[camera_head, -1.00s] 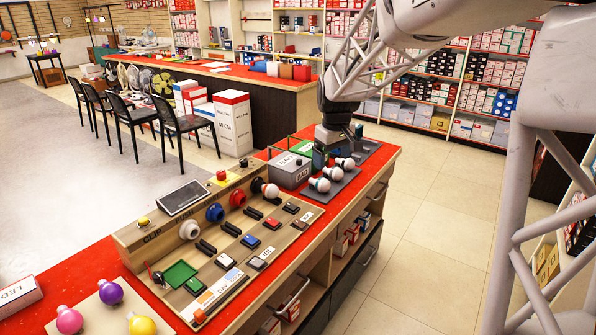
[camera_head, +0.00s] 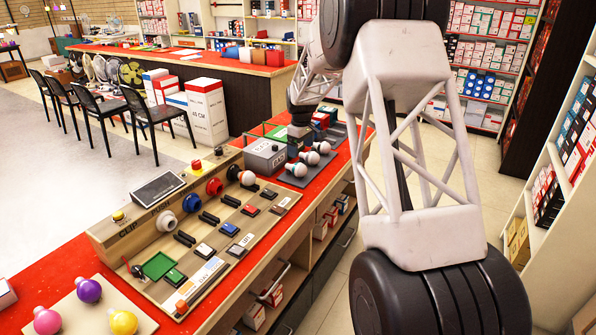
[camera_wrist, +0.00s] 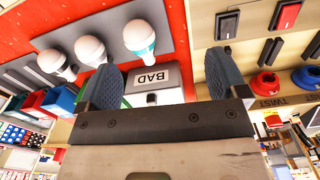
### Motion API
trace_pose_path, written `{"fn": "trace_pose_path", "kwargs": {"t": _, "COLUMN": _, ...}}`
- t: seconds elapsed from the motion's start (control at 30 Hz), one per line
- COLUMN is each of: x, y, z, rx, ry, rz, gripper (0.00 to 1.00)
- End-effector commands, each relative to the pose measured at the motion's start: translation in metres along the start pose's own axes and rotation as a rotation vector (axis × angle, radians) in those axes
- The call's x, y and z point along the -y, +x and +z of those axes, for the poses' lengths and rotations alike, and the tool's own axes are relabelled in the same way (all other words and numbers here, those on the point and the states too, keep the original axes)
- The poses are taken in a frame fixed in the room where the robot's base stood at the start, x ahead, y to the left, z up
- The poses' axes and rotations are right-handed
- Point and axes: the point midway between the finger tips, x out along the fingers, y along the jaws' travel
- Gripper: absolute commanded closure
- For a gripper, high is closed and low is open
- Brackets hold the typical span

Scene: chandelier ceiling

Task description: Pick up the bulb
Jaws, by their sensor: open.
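Three white bulbs lie in a row on a grey mat (camera_head: 291,182): a near one (camera_head: 296,171), a middle one (camera_head: 310,158) and a far one (camera_head: 323,147). In the wrist view, one bulb (camera_wrist: 139,36) has a teal band, and two plainer ones (camera_wrist: 90,50) (camera_wrist: 54,61) lie to its left. My gripper (camera_wrist: 163,82) is open and empty, its fingers wide apart. A grey box marked BAD (camera_wrist: 168,76) shows between and beyond the fingers. In the head view, my gripper (camera_head: 301,138) is above the boxes just behind the bulbs; its fingertips are hard to make out there.
A test panel (camera_head: 205,225) with coloured sockets, switches and a socketed white bulb (camera_head: 247,178) stands left of the mat. Pink (camera_head: 46,320), purple (camera_head: 88,290) and yellow (camera_head: 123,322) bulbs lie at the front left. Small coloured boxes (camera_head: 322,120) stand behind the mat.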

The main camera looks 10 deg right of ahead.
Motion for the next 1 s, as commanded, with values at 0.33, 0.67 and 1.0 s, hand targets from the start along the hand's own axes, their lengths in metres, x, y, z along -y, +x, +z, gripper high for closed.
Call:
{"fn": "trace_pose_path", "kwargs": {"t": 0.33, "x": -0.041, "y": 0.057, "z": -0.029, "rx": 0.014, "ry": -0.072, "rz": -0.016, "gripper": 0.08}}
{"fn": "trace_pose_path", "kwargs": {"t": 0.67, "x": -0.047, "y": 0.067, "z": -0.034, "rx": 0.016, "ry": -0.086, "rz": -0.019, "gripper": 0.08}}
{"fn": "trace_pose_path", "kwargs": {"t": 1.0, "x": -0.046, "y": 0.075, "z": -0.034, "rx": 0.017, "ry": -0.086, "rz": -0.020, "gripper": 0.08}}
